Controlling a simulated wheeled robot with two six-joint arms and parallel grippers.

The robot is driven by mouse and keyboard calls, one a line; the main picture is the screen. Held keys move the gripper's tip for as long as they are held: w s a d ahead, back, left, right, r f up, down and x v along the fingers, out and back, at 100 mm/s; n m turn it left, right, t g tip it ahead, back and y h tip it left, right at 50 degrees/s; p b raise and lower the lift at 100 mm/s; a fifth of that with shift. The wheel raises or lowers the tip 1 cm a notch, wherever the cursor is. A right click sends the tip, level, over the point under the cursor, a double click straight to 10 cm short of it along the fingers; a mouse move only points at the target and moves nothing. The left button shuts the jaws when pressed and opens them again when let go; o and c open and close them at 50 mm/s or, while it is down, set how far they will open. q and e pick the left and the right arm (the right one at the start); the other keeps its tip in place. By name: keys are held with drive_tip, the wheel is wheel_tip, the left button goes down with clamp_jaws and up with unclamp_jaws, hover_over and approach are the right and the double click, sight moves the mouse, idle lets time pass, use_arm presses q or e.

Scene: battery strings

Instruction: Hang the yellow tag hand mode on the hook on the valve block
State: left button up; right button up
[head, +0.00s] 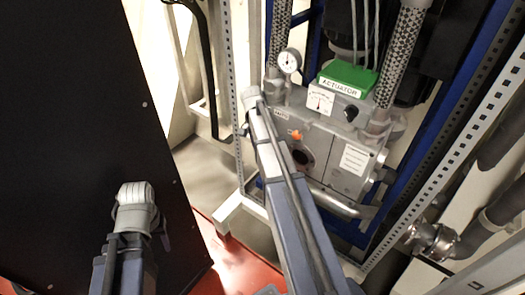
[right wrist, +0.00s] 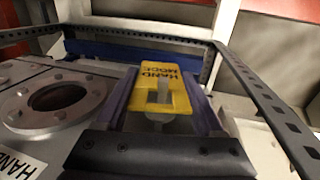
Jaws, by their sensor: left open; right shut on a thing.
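The yellow tag (right wrist: 166,74), lettered "HAND MODE", sits between the fingers of my right gripper (right wrist: 162,84) in the right wrist view. Its lettering is upside down and it has a square opening. My right gripper is shut on it. A grey pin-like part (right wrist: 158,97) shows in the opening; I cannot tell whether it is the hook. The grey valve block (head: 343,160) is at centre right in the head view. My right arm reaches up to its left side, where the tag is hidden. My left gripper (head: 135,192) is open, low at the left, away from the block.
A green "ACTUATOR" box (head: 348,77) and a dial gauge (head: 289,61) sit on top of the block. A perforated upright (head: 231,95) stands left of it. A black panel (head: 65,110) fills the left. The block's round port (right wrist: 58,104) is left of the right gripper.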

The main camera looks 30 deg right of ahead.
drive_tip(key=shift+w+d, duration=0.1)
drive_tip(key=shift+d, duration=0.1)
drive_tip(key=o, duration=1.3)
drive_tip(key=shift+w+d, duration=0.1)
drive_tip(key=p+v, duration=0.7)
drive_tip(key=v, duration=0.1)
drive_tip(key=shift+p, duration=0.4)
drive_tip(key=shift+s+f, duration=0.1)
drive_tip(key=shift+s, duration=0.1)
